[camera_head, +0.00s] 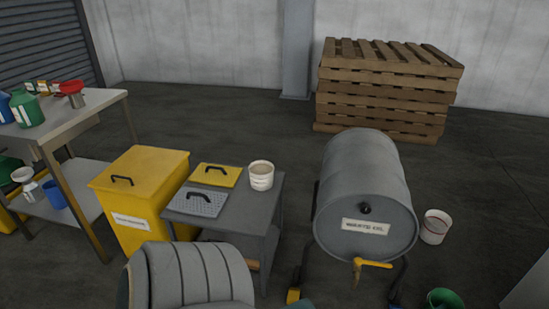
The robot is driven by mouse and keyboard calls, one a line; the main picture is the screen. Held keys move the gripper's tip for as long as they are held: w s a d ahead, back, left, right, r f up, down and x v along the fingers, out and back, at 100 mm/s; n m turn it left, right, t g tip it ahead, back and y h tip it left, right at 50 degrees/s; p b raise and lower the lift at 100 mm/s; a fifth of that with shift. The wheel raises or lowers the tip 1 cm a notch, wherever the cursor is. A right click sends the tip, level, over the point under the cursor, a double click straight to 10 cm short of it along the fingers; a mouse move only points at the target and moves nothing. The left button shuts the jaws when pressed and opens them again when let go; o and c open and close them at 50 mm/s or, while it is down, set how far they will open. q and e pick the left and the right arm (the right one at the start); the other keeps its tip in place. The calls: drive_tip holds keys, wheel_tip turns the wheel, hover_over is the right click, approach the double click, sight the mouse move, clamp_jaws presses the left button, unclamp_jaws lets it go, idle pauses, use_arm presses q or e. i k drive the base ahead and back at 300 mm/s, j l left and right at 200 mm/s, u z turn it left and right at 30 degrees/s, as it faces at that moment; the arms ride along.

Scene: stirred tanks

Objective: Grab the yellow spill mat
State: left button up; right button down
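The yellow spill mat (217,176) is a flat yellow square with a black handle on top. It lies at the back of a small dark grey table (240,207), left of centre. A grey textured plate (197,203) with a similar black handle lies just in front of it. A white bucket (261,175) with beige contents stands right of the mat. Neither of my grippers shows in the head view.
A yellow lidded bin (142,195) stands left of the table. A grey drum (365,190) with a yellow tap lies on a stand to the right. A metal workbench (85,108) stands at the far left, wooden pallets (385,90) at the back. Open floor lies behind the table.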

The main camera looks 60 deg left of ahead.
sight(225, 176)
drive_tip(key=u, duration=2.5)
